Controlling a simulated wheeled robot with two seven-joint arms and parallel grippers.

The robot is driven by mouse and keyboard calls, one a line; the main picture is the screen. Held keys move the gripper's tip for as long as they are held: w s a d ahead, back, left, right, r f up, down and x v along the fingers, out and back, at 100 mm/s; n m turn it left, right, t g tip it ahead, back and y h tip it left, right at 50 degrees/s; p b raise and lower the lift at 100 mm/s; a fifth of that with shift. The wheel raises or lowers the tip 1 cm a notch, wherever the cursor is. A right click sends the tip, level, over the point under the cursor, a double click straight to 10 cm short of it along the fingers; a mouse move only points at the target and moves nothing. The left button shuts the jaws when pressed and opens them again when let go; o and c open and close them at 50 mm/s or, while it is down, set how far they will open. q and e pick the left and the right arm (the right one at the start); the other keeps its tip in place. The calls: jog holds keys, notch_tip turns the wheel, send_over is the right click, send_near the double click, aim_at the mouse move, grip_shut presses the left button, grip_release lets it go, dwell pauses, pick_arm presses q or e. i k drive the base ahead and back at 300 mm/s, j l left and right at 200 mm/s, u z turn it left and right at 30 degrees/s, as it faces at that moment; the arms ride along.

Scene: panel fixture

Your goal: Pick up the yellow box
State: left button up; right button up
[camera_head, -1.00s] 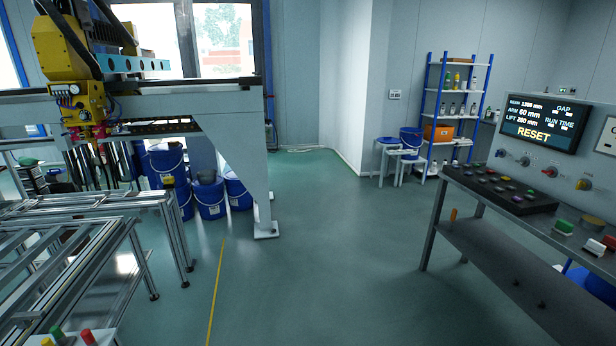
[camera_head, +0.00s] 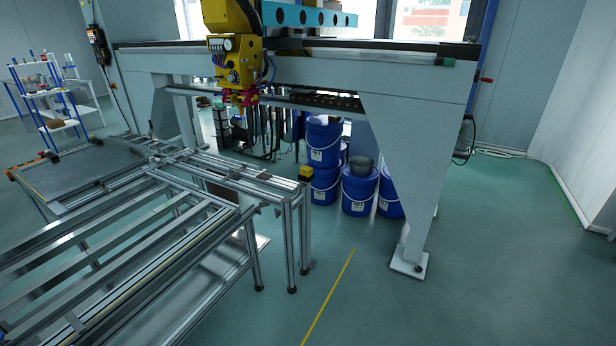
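A small yellow block-shaped object (camera_head: 306,171) shows at the right end of the metal rail frame, by the top of its corner post. It is the only small yellow box-like thing I can make out. I cannot tell whether it rests on the frame or is fixed to it. Neither of my grippers is in view.
A metal rail table (camera_head: 130,262) fills the left front. A gantry (camera_head: 420,85) with a yellow machine head (camera_head: 232,62) spans the back. Blue buckets (camera_head: 357,192) stand under it. A gantry foot (camera_head: 408,262) stands right of them. Floor at the front right is clear.

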aim_at(306, 171)
jog(key=i+z, duration=0.15)
jog(key=i, duration=1.4)
